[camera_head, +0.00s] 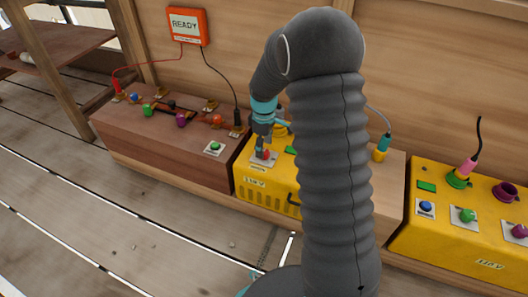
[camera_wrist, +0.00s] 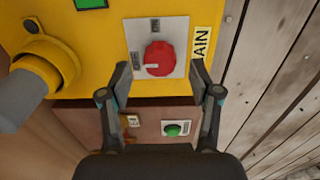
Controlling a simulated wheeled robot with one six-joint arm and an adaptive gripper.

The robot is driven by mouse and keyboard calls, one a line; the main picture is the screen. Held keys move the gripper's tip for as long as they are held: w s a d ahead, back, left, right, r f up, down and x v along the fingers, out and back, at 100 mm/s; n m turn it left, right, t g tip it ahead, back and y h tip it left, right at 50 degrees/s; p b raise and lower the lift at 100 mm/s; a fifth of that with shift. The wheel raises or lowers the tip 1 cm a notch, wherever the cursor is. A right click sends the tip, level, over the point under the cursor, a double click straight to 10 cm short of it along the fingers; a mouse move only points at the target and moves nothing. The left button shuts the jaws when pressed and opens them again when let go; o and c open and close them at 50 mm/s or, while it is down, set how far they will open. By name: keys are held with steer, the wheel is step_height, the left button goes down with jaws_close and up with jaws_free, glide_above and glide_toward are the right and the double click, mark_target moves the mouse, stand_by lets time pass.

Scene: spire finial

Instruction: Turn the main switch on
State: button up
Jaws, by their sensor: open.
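The main switch is a red round knob (camera_wrist: 159,57) on a pale plate (camera_wrist: 176,30) on the yellow box (camera_wrist: 110,35), beside a label partly reading "MAIN" (camera_wrist: 201,43). A pale mark on the knob points left, towards a small label too blurred to read; another small label is above the knob. In the head view the knob (camera_head: 265,155) is partly hidden by my gripper (camera_head: 262,143). In the wrist view my gripper (camera_wrist: 160,72) is open, with one fingertip on each side of the knob's lower edge. I cannot tell whether they touch it.
A brown box (camera_head: 160,150) with a green button (camera_head: 215,146) and several plugs adjoins on the left. A yellow connector (camera_wrist: 45,70) with a thick grey lead is left of the knob. An orange "READY" display (camera_head: 186,25) hangs on the wall. Another yellow box (camera_head: 440,235) is at right.

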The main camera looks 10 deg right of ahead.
steer(key=shift+f, duration=1.2)
steer(key=c, duration=1.1)
steer(key=shift+c, duration=0.2)
